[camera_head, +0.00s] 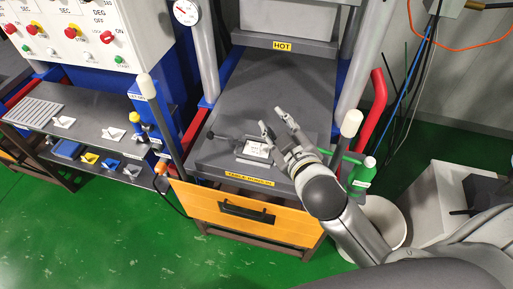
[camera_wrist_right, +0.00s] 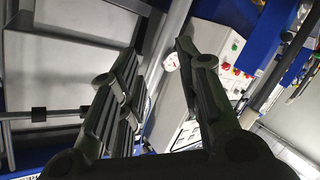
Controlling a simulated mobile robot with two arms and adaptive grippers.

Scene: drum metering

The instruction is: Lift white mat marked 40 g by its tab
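My right gripper (camera_head: 272,119) is open and empty above the grey press plate, far right of these pieces. Its two spread fingers also show in the right wrist view (camera_wrist_right: 157,50), with nothing between them. My left gripper is out of view.
A white-topped piece in a dark frame (camera_head: 257,150) lies on the press plate (camera_head: 215,150) near my right gripper. A post (camera_head: 160,115) stands between shelf and press. A green bottle (camera_head: 364,173) is at right.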

